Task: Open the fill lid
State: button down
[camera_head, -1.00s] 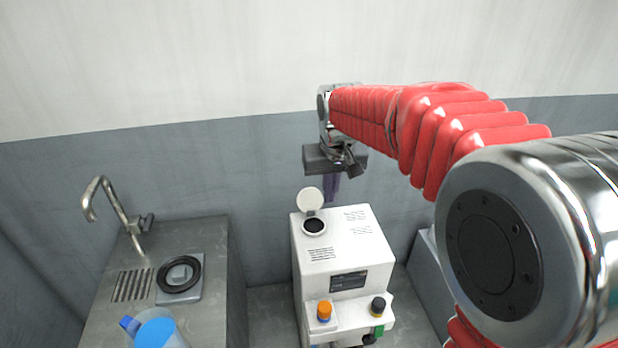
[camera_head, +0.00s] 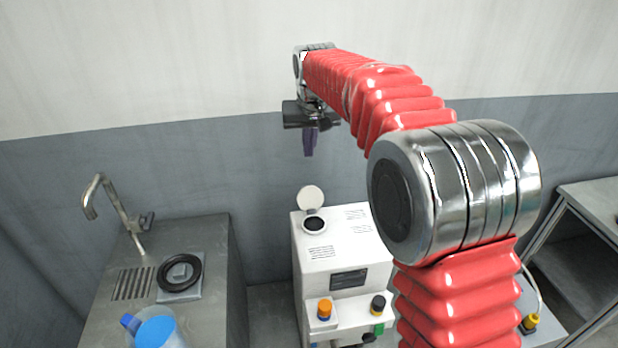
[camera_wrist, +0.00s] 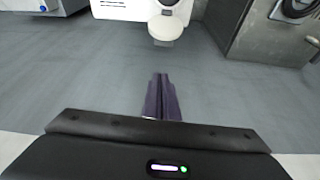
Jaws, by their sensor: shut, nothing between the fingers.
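The fill lid (camera_head: 310,198) is a round white disc on the top of a white machine (camera_head: 343,240). It stands up, swung back from the dark round fill opening (camera_head: 314,224). In the wrist view the lid (camera_wrist: 165,27) shows at the top, beyond my fingers and apart from them. My gripper (camera_head: 310,152) hangs in the air above and behind the lid, touching nothing. Its purple fingers also show in the wrist view (camera_wrist: 161,92), close together with nothing between them.
A metal sink counter (camera_head: 215,290) with a tap (camera_head: 110,205) stands at the left. On it are a black ring (camera_head: 180,272) and a blue container (camera_head: 158,328). Orange (camera_head: 324,309) and black (camera_head: 378,303) knobs sit on the machine's front. A grey bench (camera_head: 590,205) stands at the right.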

aim_at(311, 186)
jog(key=d+x, duration=0.1)
jog(key=x, duration=0.9)
jog(key=shift+s+a, duration=0.1)
jog(key=shift+s, duration=1.95)
jog(key=shift+s+r, duration=0.15)
jog(key=shift+s, duration=0.4)
jog(key=shift+s+r, duration=0.15)
jog(key=shift+s, duration=0.35)
jog(key=shift+d, duration=0.25)
jog(key=shift+s, duration=0.1)
